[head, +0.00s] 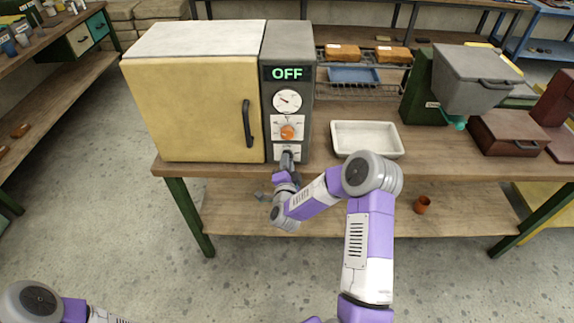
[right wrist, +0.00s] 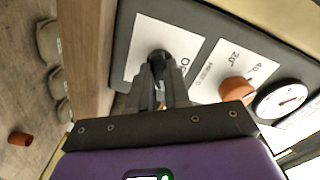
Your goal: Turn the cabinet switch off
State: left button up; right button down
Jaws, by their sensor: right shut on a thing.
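The yellow cabinet (head: 195,100) stands on the workbench with its door closed. Its dark control panel (head: 270,118) has a lit display (head: 287,73) reading OFF. Below it are a round gauge (head: 287,102), an orange knob (head: 288,132) and, at the bottom, the switch on a white plate (head: 279,149). My right gripper (head: 288,160) is at this switch. In the right wrist view, the gripper (right wrist: 163,75) is shut on the dark switch (right wrist: 158,55), whose lever is mostly hidden between the fingers. My left gripper is not in view; only my left arm shows at the lower left.
A white tray (head: 367,139) sits on the bench right of the cabinet. Behind it is a wire rack with a blue tray (head: 353,75) and orange-brown blocks (head: 342,51). A grey-green machine (head: 470,80) stands further right. An orange cup (head: 422,204) is on the lower shelf.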

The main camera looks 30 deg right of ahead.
jog(key=shift+n+b, duration=2)
jog(key=shift+n, duration=4)
jog(key=c, duration=1.1)
grip_release()
jog(key=p+v, duration=0.1)
jog(key=v, duration=0.6)
jog(key=shift+s+a, duration=0.15)
jog(key=shift+s, duration=0.1)
